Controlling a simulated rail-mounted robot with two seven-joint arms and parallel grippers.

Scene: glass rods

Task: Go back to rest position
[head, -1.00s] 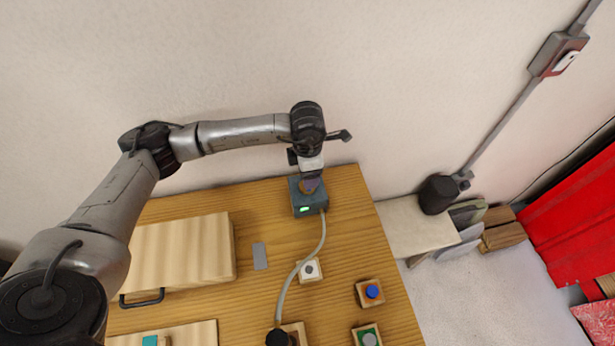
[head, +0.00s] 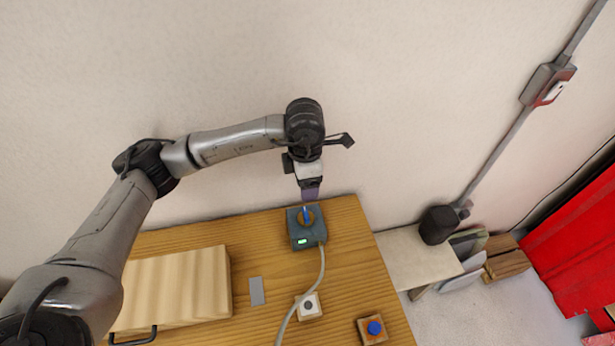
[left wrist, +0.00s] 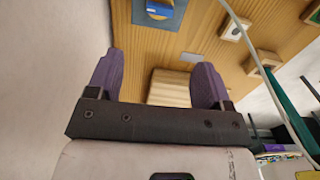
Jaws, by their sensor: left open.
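My left gripper (head: 309,194) hangs over the back of the wooden table, just above a small blue-grey device with a green display (head: 303,241). The device has a round wooden-coloured opening on top, and a blue piece (head: 307,214) shows in it. In the left wrist view, my left gripper (left wrist: 157,78) has its two purple fingers wide apart with nothing between them. The device (left wrist: 160,12) lies beyond the fingertips at the top edge of that view. My right gripper is in neither view.
A pale wooden box with a black handle (head: 178,288) stands on the table's left. A grey strip (head: 257,291), a white-topped button block (head: 309,306) and a blue-button block (head: 372,329) lie in front. A cable (head: 309,285) runs forward from the device. The wall is close behind.

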